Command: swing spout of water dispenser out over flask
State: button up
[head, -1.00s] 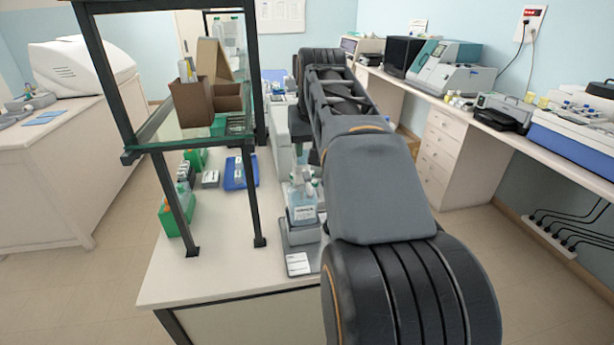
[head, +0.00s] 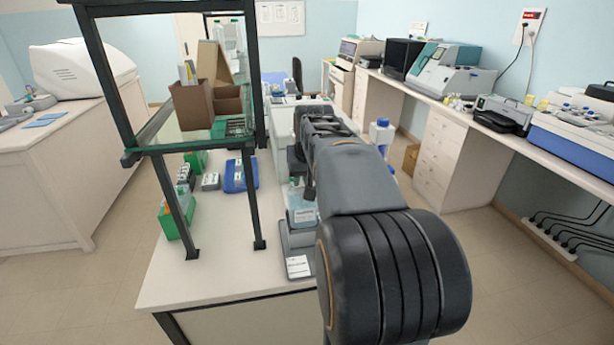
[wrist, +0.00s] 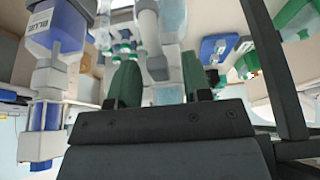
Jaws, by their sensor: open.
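My gripper (wrist: 160,66) shows in the wrist view with its two green fingers spread apart. A pale, upright tube-like part (wrist: 155,62) shows between and beyond the fingers; I cannot tell if it is the dispenser's spout or if a finger touches it. A clear vessel with pale blue liquid (wrist: 172,18) is at the top of this view. In the head view a clear labelled vessel (head: 301,214), possibly the flask, stands on a grey base beside my arm. My arm hides much of the bench behind it, and my fingers are not clear there.
A bottle with a blue liquid and label (wrist: 60,30) is close on the left in the wrist view. A shelf frame with dark posts (head: 250,190) stands left of my arm. A blue tray (head: 240,176) and green racks lie under it. The bench front (head: 215,280) is clear.

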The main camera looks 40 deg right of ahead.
grip_shut()
dwell(0.3)
